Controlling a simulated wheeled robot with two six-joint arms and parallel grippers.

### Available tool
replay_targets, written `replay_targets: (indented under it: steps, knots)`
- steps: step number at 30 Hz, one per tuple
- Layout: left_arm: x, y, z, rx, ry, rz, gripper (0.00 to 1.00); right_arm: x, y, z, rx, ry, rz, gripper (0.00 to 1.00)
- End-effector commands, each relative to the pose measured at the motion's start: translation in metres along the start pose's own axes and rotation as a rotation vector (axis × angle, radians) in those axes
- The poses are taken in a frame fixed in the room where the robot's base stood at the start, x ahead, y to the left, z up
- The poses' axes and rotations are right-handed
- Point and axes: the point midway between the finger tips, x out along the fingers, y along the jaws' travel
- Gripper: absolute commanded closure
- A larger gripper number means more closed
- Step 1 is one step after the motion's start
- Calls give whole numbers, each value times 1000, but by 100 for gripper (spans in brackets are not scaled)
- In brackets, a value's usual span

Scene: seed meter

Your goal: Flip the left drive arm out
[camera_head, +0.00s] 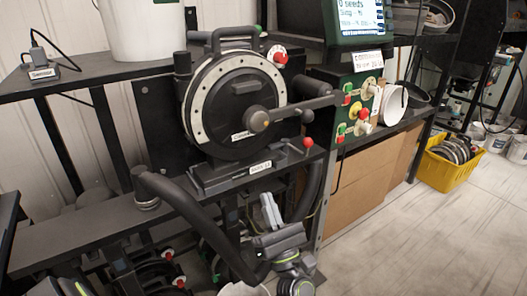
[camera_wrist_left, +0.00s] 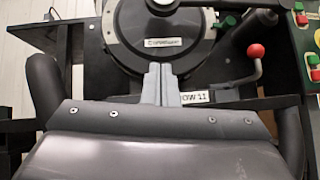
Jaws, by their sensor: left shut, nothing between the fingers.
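The seed meter (camera_head: 235,105) is a round black disc housing with a pale ring, standing upright on a black stand. It also shows at the top of the left wrist view (camera_wrist_left: 165,35). A dark arm (camera_head: 305,107) reaches from its hub knob out to the right; I cannot tell for sure whether this is the left drive arm. My left gripper (camera_head: 267,203) is low in front of the stand, below the disc. Its pale fingers (camera_wrist_left: 160,75) are together and empty, pointing toward the stand beside the row label (camera_wrist_left: 195,97). My right gripper is not in view.
A red-knobbed lever (camera_head: 308,143) stands right of the stand, also in the wrist view (camera_wrist_left: 256,51). A green control box (camera_head: 358,105) with buttons is at right. A white bucket (camera_head: 145,30) is at upper left. A yellow crate (camera_head: 448,168) sits on open floor.

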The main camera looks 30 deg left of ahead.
Motion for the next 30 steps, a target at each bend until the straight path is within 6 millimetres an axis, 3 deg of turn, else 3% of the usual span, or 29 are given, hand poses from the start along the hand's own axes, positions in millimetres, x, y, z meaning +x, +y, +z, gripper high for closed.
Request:
replay_targets:
  steps: [8,22,30]
  knots:
    - [9,0,1,2,-3,-2,100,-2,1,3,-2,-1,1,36]
    - [102,0,4,4,-6,-3,100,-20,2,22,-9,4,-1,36]
    - [125,-1,25,3,-1,-4,100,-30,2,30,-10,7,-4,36]
